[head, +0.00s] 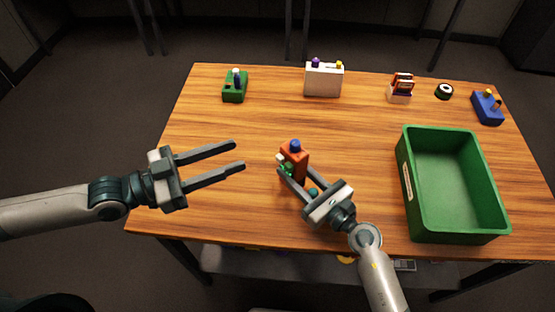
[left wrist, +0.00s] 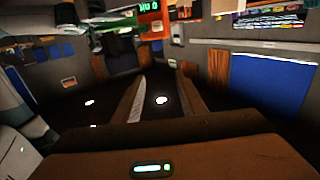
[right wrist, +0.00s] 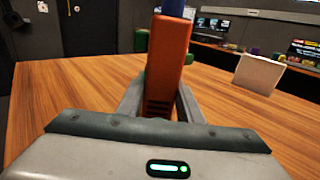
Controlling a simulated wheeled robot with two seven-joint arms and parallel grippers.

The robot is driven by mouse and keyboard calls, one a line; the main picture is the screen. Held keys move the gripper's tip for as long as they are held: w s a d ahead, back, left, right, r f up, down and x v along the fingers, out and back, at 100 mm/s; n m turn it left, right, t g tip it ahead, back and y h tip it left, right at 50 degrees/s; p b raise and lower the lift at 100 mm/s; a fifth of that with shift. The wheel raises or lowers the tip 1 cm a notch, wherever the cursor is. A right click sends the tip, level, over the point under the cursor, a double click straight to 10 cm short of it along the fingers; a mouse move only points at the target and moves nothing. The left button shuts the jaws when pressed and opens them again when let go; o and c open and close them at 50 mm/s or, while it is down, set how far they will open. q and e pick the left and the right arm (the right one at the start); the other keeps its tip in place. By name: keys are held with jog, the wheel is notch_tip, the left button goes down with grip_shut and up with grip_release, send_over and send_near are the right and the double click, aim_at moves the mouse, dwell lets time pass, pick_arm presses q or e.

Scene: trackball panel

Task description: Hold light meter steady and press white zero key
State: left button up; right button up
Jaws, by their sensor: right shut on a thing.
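The light meter (head: 295,161) is a red-orange box with a blue dome on top, standing near the middle of the table. My right gripper (head: 298,180) is shut on it, one finger along each side. The meter's body also shows upright between the fingers in the right wrist view (right wrist: 167,65). A small white key (head: 280,159) shows at the meter's left side, near green parts. My left gripper (head: 241,156) is open and empty, to the left of the meter and apart from it. The left wrist view is dark and tilted; I cannot clearly make out the white key there.
A green bin (head: 408,190) stands at the right. Along the back are a green box (head: 235,93), a white box (head: 323,82), a red and white item (head: 400,93), a black round item (head: 444,92) and a blue box (head: 487,109). The table's left middle is clear.

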pick_arm(q)
jog(key=shift+c, duration=0.4)
grip_shut()
dwell(1.3)
